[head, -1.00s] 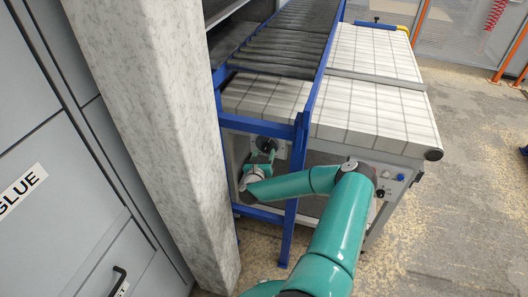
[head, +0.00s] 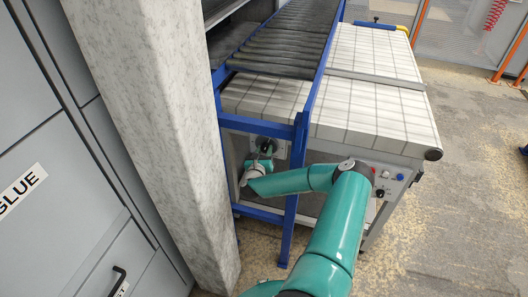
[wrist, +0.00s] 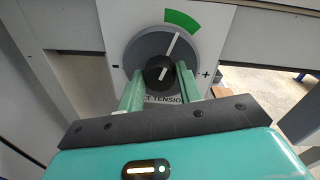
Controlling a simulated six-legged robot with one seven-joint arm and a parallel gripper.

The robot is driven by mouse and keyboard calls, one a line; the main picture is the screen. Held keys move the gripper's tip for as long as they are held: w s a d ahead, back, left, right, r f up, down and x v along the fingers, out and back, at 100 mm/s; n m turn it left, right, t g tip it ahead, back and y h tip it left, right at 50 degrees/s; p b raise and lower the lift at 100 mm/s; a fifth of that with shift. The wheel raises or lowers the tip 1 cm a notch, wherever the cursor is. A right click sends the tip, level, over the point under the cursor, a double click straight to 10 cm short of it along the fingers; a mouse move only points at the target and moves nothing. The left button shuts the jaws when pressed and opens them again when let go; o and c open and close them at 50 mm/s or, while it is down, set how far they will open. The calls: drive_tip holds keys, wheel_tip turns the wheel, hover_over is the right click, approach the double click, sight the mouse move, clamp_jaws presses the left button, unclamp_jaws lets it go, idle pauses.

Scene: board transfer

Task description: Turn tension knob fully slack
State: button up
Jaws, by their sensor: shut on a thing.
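The tension knob (wrist: 158,72) is a black knob with a white pointer line, on a round grey dial (wrist: 145,50) on a white plate. A minus sign is left of the dial and a plus sign is right. My gripper (wrist: 159,82) is shut on the knob, one green finger on each side. In the head view the knob (head: 267,146) shows small and dark under the conveyor, with my wrist close below it.
A blue frame post (head: 293,190) stands just right of my wrist, and my forearm passes it. A grey-white pillar (head: 165,140) rises at the left. A panel with small controls (head: 390,178) is at the right. Open floor lies further right.

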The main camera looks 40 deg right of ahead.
drive_tip(key=n, duration=0.5)
drive_tip(key=shift+w, duration=0.1)
drive_tip(key=n, duration=0.6)
drive_tip(key=shift+a+g, duration=0.1)
drive_tip(key=shift+g, duration=0.3)
drive_tip(key=n, duration=0.6)
drive_tip(key=shift+w+g, duration=0.1)
drive_tip(key=shift+g, duration=0.2)
drive_tip(key=n, duration=0.5)
drive_tip(key=shift+f+n, duration=0.1)
drive_tip(key=shift+n, duration=0.2)
drive_tip(key=o, duration=1)
